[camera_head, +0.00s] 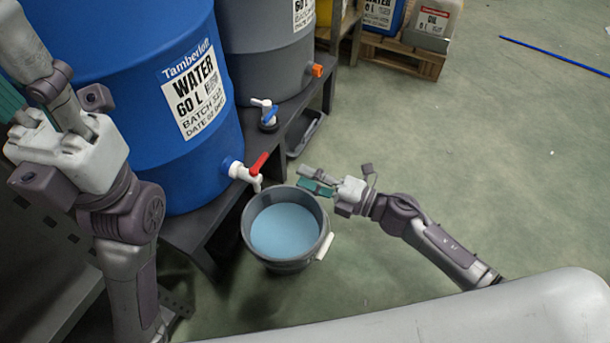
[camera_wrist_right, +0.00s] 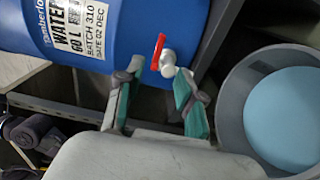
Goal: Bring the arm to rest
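My right gripper (camera_head: 316,180) is just right of the blue barrel's tap (camera_head: 247,172), above the right rim of a grey bucket (camera_head: 322,247). In the right wrist view its two teal-padded fingers (camera_wrist_right: 154,100) are spread apart with nothing between them. The tap has a white body and a red lever, which also shows in the wrist view (camera_wrist_right: 158,50). The bucket stands on the floor below the tap and holds light blue liquid (camera_head: 285,229). My left gripper (camera_head: 22,100) is at the left edge; its fingertips are partly cut off, so its opening is unclear.
The blue water barrel (camera_head: 130,120) and a grey barrel (camera_head: 265,60) stand on a dark bench (camera_head: 190,235). A pallet (camera_head: 402,57) with canisters is at the back. Green floor (camera_head: 480,150) at right is mostly clear.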

